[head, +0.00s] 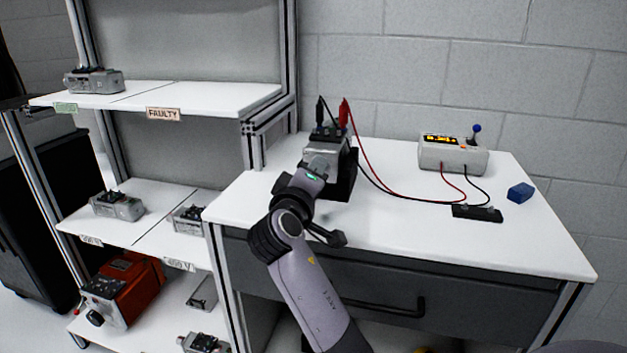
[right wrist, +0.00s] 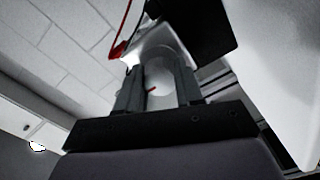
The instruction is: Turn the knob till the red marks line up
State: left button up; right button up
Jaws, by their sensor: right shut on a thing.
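The servo unit (head: 327,141) is a grey metal box held on a black stand (head: 345,183) at the back left of the table, with a black clip and a red clip on top. My right gripper (head: 319,160) is in front of it and hides its front face. In the right wrist view, my right gripper (right wrist: 158,85) is shut on a pale round knob (right wrist: 158,73), one finger on each side. A short red mark (right wrist: 151,90) shows on the knob. I cannot make out a second red mark. My left gripper is not in view.
A grey meter (head: 453,156) with a lit yellow display and blue-tipped lever stands at the back right, wired to a black block (head: 477,213). A blue block (head: 521,192) lies near the right edge. Shelves (head: 215,100) with similar units stand left. The table's front right is clear.

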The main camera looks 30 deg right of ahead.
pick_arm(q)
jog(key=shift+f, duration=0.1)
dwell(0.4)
pick_arm(e)
jog(key=o, duration=1)
jog(key=shift+o, duration=0.2)
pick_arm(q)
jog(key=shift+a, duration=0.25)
pick_arm(e)
jog(key=shift+a, duration=0.1)
